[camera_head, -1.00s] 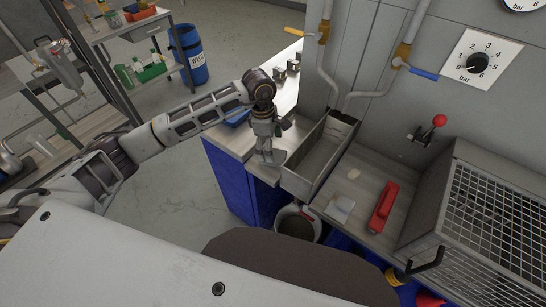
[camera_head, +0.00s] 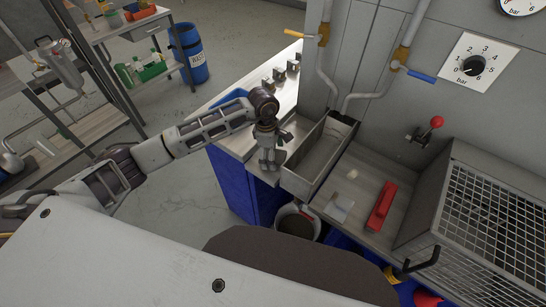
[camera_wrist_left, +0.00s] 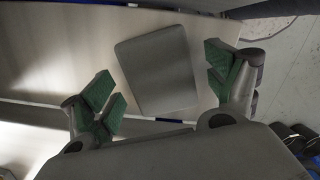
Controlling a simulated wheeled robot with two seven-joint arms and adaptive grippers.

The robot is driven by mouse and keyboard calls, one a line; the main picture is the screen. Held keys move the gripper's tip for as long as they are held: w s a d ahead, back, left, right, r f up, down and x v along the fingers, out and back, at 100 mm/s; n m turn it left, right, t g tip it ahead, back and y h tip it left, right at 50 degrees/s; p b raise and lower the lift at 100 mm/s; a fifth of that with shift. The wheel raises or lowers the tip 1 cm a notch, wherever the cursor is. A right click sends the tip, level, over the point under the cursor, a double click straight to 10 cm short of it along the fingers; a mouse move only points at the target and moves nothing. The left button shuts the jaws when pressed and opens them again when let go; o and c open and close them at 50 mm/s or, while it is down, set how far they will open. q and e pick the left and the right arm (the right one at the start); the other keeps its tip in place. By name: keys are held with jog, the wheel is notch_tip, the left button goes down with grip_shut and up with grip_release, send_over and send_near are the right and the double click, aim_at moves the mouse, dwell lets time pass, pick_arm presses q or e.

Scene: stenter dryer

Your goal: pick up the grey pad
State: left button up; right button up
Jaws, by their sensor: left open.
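The grey pad (camera_wrist_left: 157,68) is a flat, rounded rectangle lying slightly turned on the pale counter top in the left wrist view. My left gripper (camera_wrist_left: 161,88) is open, with green-faced fingers on either side of the pad and a visible gap to each. I cannot tell its height above the counter. In the head view my left gripper (camera_head: 269,160) points down over the counter end, left of a metal trough, and I cannot make out the pad clearly there. My right gripper is not in view.
The metal trough (camera_head: 319,158) stands close right of my left gripper. Beyond it are a flat grey plate (camera_head: 339,207), a red-handled tool (camera_head: 381,206) and a mesh cage (camera_head: 490,230). A bucket (camera_head: 297,222) stands below. Small metal blocks (camera_head: 280,73) lie farther back.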

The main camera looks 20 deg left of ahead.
pick_arm(q)
jog(key=shift+c, duration=1.1)
jog(key=c, duration=0.9)
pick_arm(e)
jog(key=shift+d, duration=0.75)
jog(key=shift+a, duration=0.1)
